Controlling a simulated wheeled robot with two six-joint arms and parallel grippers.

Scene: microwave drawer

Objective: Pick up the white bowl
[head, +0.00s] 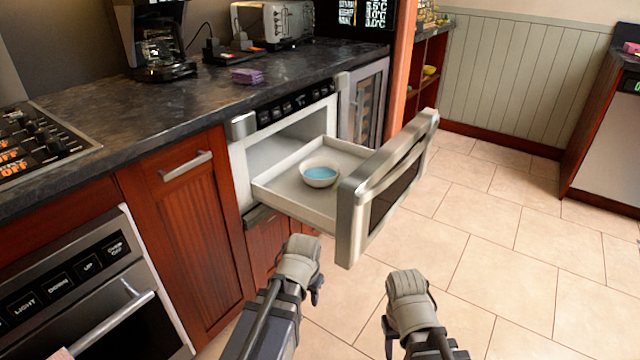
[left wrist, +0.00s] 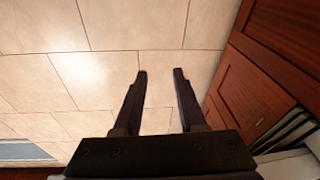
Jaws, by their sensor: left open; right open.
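The white bowl (head: 319,184) has a light blue inside and sits upright in the pulled-out microwave drawer (head: 283,190). It is near the middle of the drawer floor, behind the drawer's thick silver front (head: 352,205). My left gripper (head: 297,285) is below and in front of the drawer, apart from the bowl. In the left wrist view its two fingers (left wrist: 159,76) are apart with nothing between them, over floor tiles. My right gripper (head: 410,322) is lower and to the right, outside the drawer front; it is open and no object shows in it.
The dark countertop (head: 190,110) holds a coffee maker (head: 160,45), a toaster (head: 275,22) and a purple packet (head: 247,76). Red-brown cabinets (head: 190,235) and an oven (head: 95,290) stand on the left. The tiled floor (head: 500,230) on the right is clear.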

